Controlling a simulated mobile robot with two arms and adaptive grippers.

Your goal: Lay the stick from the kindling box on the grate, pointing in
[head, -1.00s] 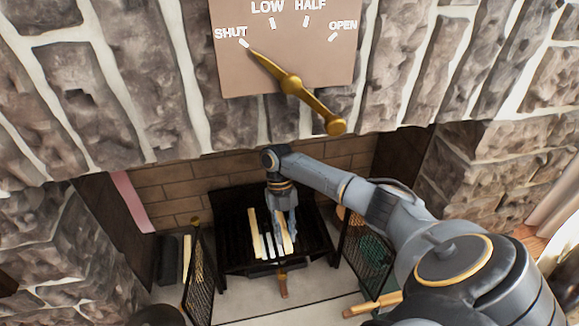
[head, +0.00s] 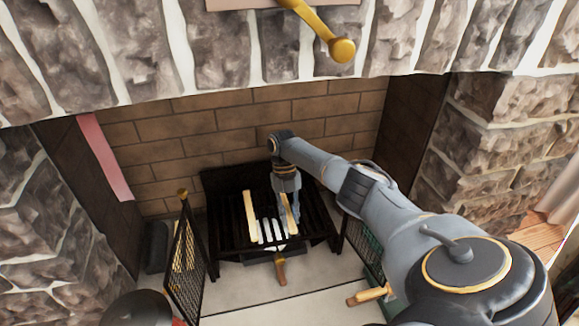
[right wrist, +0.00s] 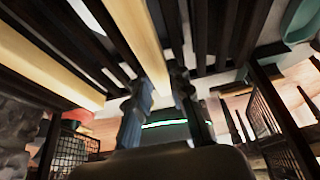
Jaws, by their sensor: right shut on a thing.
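My right gripper (head: 289,208) is low over the black grate (head: 222,222) in the fireplace, shut on a pale wooden stick (head: 292,222). The held stick (right wrist: 136,32) runs away from between the fingers in the right wrist view, along the dark bars. In the head view it points inward, front to back; I cannot tell whether it touches the bars. A second pale stick (head: 250,213) lies on the grate to the left, roughly parallel; it also shows in the right wrist view (right wrist: 45,62). My left gripper is out of view. I cannot make out the kindling box clearly.
A mesh screen (head: 187,270) stands open at the grate's left front, another (head: 362,250) at the right. A wooden handle (head: 281,271) sticks out below the grate's front. The brick back wall (head: 225,128) and stone lintel (head: 190,50) enclose the space.

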